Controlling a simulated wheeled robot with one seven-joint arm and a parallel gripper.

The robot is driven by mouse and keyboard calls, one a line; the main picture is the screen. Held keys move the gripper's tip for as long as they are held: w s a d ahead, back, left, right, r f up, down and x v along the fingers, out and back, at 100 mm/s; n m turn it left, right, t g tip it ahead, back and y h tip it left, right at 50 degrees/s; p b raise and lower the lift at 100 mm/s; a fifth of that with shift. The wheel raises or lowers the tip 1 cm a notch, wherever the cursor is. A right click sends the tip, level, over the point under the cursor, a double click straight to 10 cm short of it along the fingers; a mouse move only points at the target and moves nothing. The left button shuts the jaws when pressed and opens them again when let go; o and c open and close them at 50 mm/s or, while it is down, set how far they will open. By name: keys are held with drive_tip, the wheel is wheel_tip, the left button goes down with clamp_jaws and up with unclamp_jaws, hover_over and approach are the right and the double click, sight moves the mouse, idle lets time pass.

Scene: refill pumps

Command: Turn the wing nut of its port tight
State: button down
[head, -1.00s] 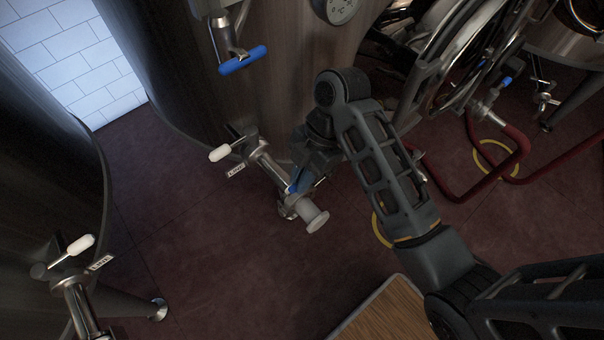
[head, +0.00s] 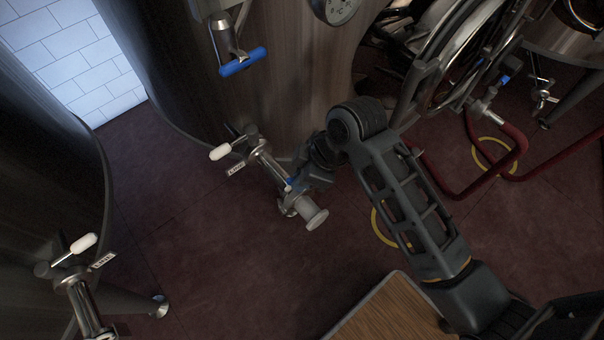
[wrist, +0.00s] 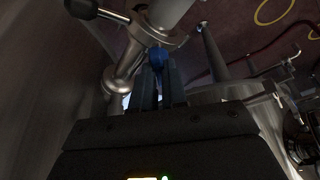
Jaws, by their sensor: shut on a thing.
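The wing nut (wrist: 157,58) has a blue end and sits at the clamp of a steel port (head: 264,160) low on the middle tank. In the wrist view my gripper (wrist: 158,72) is shut on the wing nut, its two dark fingers on either side of the blue part. In the head view my gripper (head: 300,178) is beside the port, and only a small blue bit of the nut shows. A pale round cap (head: 316,218) is at the port's lower end. The clamp is partly hidden by my gripper.
A white-handled valve (head: 221,151) with a label is on the same port. A blue-handled valve (head: 243,61) is above it. Another white-handled port (head: 80,245) stands at lower left. Red hoses (head: 490,180) lie at right, and a wooden top (head: 385,312) is at the bottom.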

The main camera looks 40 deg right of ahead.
drive_tip(key=m+h, duration=0.1)
drive_tip(key=m, duration=0.2)
drive_tip(key=m+t+h, duration=0.1)
drive_tip(key=m, duration=0.2)
drive_tip(key=shift+s+a+m, duration=0.1)
drive_tip(key=shift+m, duration=0.2)
drive_tip(key=m+h, duration=0.1)
drive_tip(key=m, duration=0.2)
drive_tip(key=m+h, duration=0.1)
drive_tip(key=m, duration=0.2)
drive_tip(key=shift+a+h, duration=0.2)
drive_tip(key=shift+h, duration=0.2)
drive_tip(key=m+g+h, duration=0.1)
drive_tip(key=m, duration=0.2)
drive_tip(key=m+h, duration=0.1)
drive_tip(key=m, duration=0.2)
drive_tip(key=shift+a+m+g, duration=0.15)
drive_tip(key=shift+m+g, duration=0.15)
drive_tip(key=shift+g, duration=0.1)
drive_tip(key=m, duration=0.2)
drive_tip(key=m+g, duration=0.1)
drive_tip(key=m, duration=0.1)
drive_tip(key=m+g, duration=0.1)
drive_tip(key=m, duration=0.1)
drive_tip(key=shift+w+h, duration=0.25)
drive_tip(key=shift+h, duration=0.15)
drive_tip(key=shift+a+m, duration=0.1)
drive_tip(key=shift+m, duration=0.2)
drive_tip(key=c, duration=1.2)
unclamp_jaws()
